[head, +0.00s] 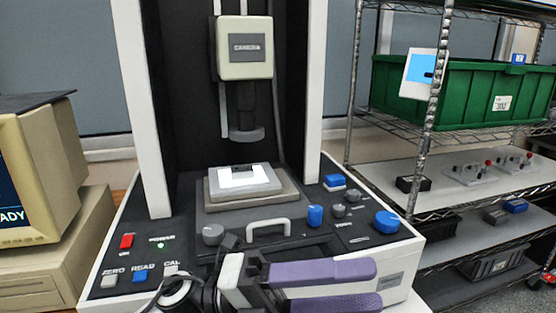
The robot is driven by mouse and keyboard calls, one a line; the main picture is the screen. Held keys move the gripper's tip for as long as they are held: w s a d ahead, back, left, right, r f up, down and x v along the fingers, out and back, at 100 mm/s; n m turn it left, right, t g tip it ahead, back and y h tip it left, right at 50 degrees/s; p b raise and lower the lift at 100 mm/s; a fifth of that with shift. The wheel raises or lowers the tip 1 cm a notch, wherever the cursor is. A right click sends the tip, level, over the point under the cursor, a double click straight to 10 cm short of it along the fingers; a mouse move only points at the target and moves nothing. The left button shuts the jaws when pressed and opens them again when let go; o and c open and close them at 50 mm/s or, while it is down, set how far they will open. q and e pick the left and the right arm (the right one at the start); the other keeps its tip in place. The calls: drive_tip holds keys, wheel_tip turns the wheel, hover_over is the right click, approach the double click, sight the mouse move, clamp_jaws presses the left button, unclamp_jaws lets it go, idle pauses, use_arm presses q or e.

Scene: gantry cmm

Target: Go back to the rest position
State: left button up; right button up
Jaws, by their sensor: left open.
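My left gripper (376,286) is at the bottom middle of the head view, in front of the measuring machine (400,262). Its two purple fingers point right and stand apart, with nothing between them. Its lower finger is partly cut by the picture's bottom edge. The gripper hides part of the machine's front edge; I cannot tell the gap between them. My right gripper is not in view.
The machine has a white handle (254,228), blue knobs (387,222) and a stage with a bright plate (243,178) under a camera head (245,48). A beige monitor (62,150) stands left. A wire shelf with a green bin (470,95) stands right.

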use_arm(q)
drive_tip(key=w+a+f+n+t+y, duration=0.35)
drive_tip(key=a+f+n+t, duration=0.2)
drive_tip(key=n+t, duration=0.55)
drive_tip(key=w+a+f+n+t+y, duration=0.2)
drive_tip(key=w+a+f+n+t, duration=0.35)
drive_tip(key=n+t, duration=0.55)
drive_tip(key=a+f+n+g+y, duration=0.2)
drive_tip(key=a+f+n+y, duration=0.3)
drive_tip(key=f+n+y, duration=0.45)
drive_tip(key=s+a+f+n+g+y, duration=0.1)
drive_tip(key=s+a+f+n+g, duration=0.2)
drive_tip(key=s+f, duration=0.6)
drive_tip(key=s+a+f+n+g+y, duration=0.2)
drive_tip(key=s+a+f+n+g, duration=0.2)
drive_tip(key=s+f, duration=0.5)
wheel_tip(320, 180, down, 7)
drive_tip(key=shift+a+f+g, duration=0.1)
drive_tip(key=shift+a+g, duration=0.2)
drive_tip(key=shift+a, duration=0.5)
drive_tip(key=shift+c, duration=0.3)
